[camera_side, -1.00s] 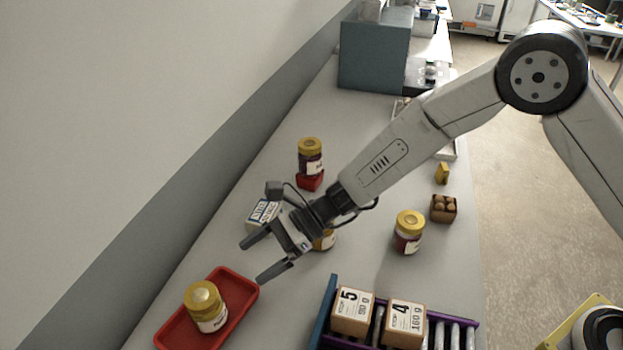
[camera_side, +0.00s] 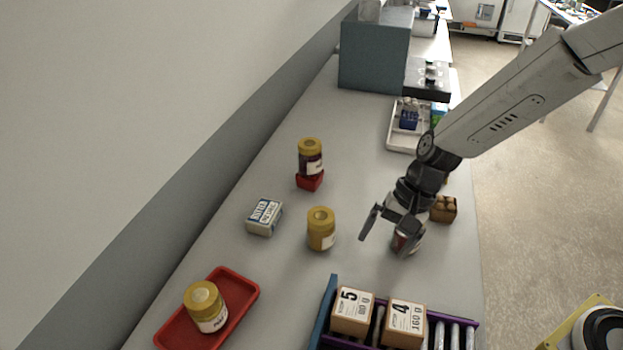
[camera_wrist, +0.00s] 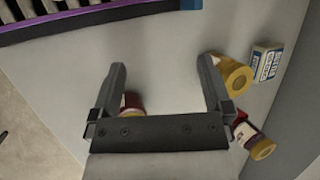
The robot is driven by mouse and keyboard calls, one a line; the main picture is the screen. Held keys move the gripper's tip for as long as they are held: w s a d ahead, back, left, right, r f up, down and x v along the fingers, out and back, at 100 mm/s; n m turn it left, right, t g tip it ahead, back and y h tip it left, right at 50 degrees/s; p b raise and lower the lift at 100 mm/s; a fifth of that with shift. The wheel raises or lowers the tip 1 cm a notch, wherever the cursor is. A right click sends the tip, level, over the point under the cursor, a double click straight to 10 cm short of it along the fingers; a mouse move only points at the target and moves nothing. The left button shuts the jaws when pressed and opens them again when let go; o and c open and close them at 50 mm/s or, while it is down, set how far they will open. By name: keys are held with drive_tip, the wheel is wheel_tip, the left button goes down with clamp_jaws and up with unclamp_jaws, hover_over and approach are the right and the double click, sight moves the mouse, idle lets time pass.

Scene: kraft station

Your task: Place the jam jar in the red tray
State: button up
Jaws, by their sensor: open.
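A dark red jam jar (camera_side: 401,241) stands on the table at the right, mostly hidden behind my gripper (camera_side: 388,242). My gripper is open and low over it. In the wrist view the jar (camera_wrist: 131,101) shows between the open fingers (camera_wrist: 160,72), nearer the left finger and partly covered by the palm. I cannot tell whether a finger touches it. The red tray (camera_side: 243,283) lies at the front left and holds a jar (camera_side: 207,307) with a yellow lid and white label.
A yellow jar (camera_side: 321,230) and a small labelled box (camera_side: 264,217) stand mid-table. A rack with numbered boxes (camera_side: 352,311) is at the front. A brown box (camera_side: 444,208) is right of my gripper. Table between the yellow jar and red tray is clear.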

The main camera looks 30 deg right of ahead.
drive_tip(key=s+d+r+n+t+h, duration=0.1)
drive_tip(key=s+d+n+h, duration=0.1)
drive_tip(key=d, duration=0.5)
drive_tip(key=s+d+r+n+t+h, duration=0.1)
drive_tip(key=s+d+n+h, duration=0.2)
drive_tip(key=d+n, duration=0.3)
drive_tip(key=shift+s+d+t, duration=0.4)
drive_tip(key=shift+s+d, duration=0.15)
drive_tip(key=shift+d, duration=0.4)
